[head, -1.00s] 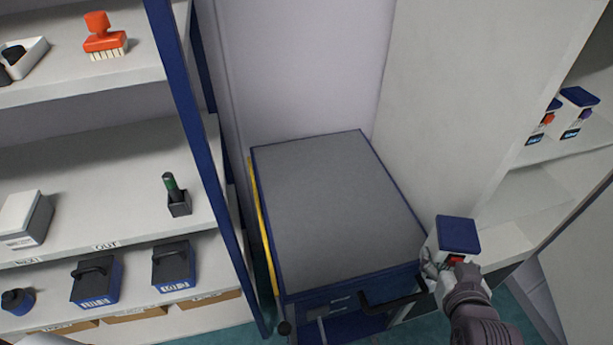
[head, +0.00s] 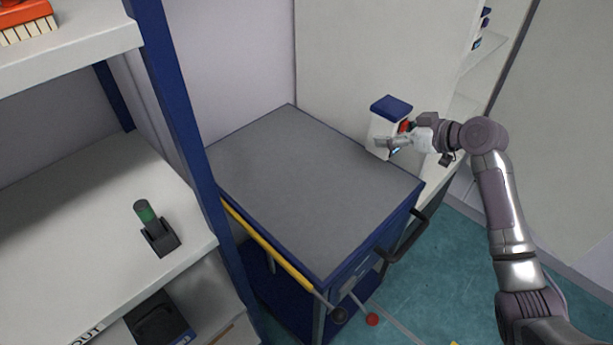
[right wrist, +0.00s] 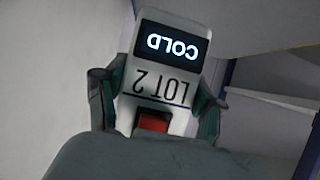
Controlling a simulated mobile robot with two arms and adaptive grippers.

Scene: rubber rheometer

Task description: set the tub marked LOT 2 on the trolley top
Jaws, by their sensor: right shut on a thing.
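The tub marked LOT 2 (head: 382,130) is white with a dark blue lid. In the right wrist view the tub (right wrist: 165,75) shows its LOT 2 marking, a lit COLD display and a red patch, all upside down. My right gripper (head: 396,143) is shut on the tub, with a dark finger on each side in the wrist view (right wrist: 158,100). The tub appears upright at the far right edge of the trolley top (head: 305,195); I cannot tell whether it touches. The trolley top is flat, grey, blue-edged and empty. My left gripper is not in view.
A pale wall panel (head: 380,55) stands behind the trolley. A black handle (head: 405,240) sticks out from the trolley's right side. Small containers (head: 482,28) stand on shelves at upper right.

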